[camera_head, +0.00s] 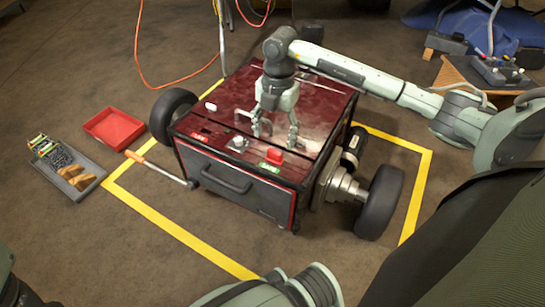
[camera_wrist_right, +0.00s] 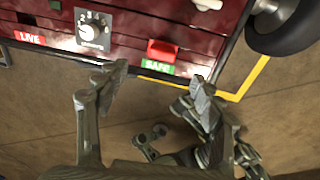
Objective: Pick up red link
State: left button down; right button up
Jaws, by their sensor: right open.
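The red link (camera_head: 275,155) is a small red block on the top of the dark red box, by its front edge, beside the green SAFE label (camera_head: 269,168). In the right wrist view the red link (camera_wrist_right: 162,50) sits just above that label. My right gripper (camera_head: 277,139) is open and empty over the box top, with its fingers pointing down close to the link. In the wrist view the fingertips (camera_wrist_right: 160,74) are on either side of the link in the picture, apart from it. My left gripper is out of view.
The wheeled box (camera_head: 240,85) carries a dial (camera_head: 238,143) and a red LIVE label (camera_head: 200,136) near its front edge. A lever with an orange grip (camera_head: 135,157), a red tray (camera_head: 113,128) and a grey tray (camera_head: 88,182) lie left. Yellow floor tape (camera_head: 170,225) surrounds the box.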

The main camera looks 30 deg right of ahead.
aim_at(275, 151)
jog(key=f, duration=0.1)
jog(key=d+f, duration=0.1)
jog(key=shift+s+d+f+h+b, duration=0.1)
jog(key=shift+f+h+b, duration=0.2)
jog(key=shift+b, duration=0.05)
jog(key=f, duration=0.1)
jog(key=f+b, duration=0.1)
jog(key=f, duration=0.1)
jog(key=a+f, duration=0.1)
jog(key=f, duration=0.1)
jog(key=shift+w+f+b, duration=0.1)
jog(key=shift+w+b, duration=0.15)
jog(key=shift+b, duration=0.15)
jog(key=c, duration=1.2)
